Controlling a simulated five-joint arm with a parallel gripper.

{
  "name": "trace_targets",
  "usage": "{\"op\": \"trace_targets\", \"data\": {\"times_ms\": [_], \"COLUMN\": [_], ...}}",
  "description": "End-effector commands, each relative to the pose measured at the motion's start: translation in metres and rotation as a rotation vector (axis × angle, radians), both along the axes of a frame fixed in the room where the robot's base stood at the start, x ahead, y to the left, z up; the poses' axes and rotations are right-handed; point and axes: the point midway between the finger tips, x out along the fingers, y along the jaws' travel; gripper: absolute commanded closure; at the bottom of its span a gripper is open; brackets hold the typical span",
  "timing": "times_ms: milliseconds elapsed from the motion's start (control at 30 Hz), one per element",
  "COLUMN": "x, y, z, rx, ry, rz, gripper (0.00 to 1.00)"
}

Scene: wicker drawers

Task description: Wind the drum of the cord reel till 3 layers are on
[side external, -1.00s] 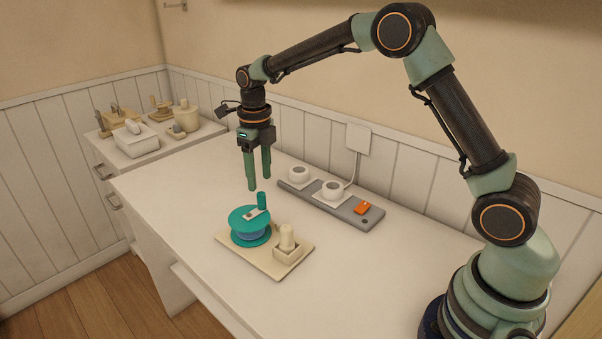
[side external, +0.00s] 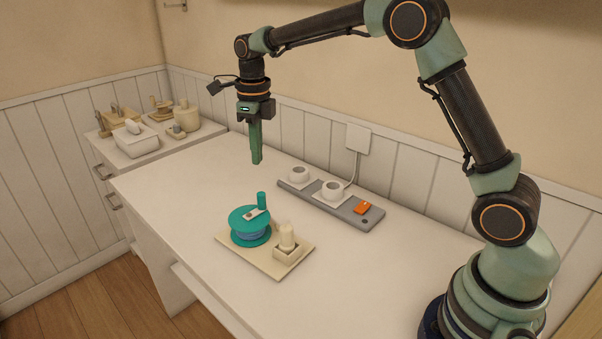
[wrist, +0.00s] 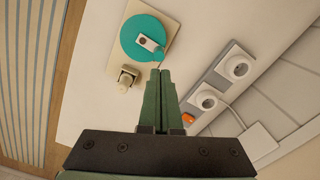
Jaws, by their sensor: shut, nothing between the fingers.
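The cord reel stands on a beige base board (side external: 268,261) on the white table. Its teal drum (side external: 245,222) has blue cord wound under the top flange; how many layers cannot be told. A teal crank handle (side external: 262,200) stands upright on the flange, at its back right in the side view. The drum also shows at the top of the wrist view (wrist: 137,32). A cream post in a square holder (side external: 287,245) sits on the same board. My gripper (side external: 257,162) is shut and empty, in the air above and behind the reel, apart from the handle.
A grey power strip (side external: 350,213) with two round sockets and an orange switch (side external: 362,207) lies behind the reel, to the right. A side cabinet (side external: 165,145) at the back left holds several cream items. The table left of the reel is clear.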

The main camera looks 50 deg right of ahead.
Motion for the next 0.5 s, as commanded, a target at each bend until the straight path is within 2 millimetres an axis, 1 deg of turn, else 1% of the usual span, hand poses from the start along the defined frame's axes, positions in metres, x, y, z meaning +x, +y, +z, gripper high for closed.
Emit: {"op": "trace_targets", "data": {"times_ms": [100,267,500], "x": [0.0022,0.0057,0.0105], "y": [0.0004,0.0008,0.0015], "z": [-0.0013,-0.0028,-0.0047], "rx": [-0.008,-0.033,-0.100], "ry": [-0.028,-0.068,-0.118], "rz": [0.259,0.637,1.203], "gripper": [1.00,1.00,1.00]}}
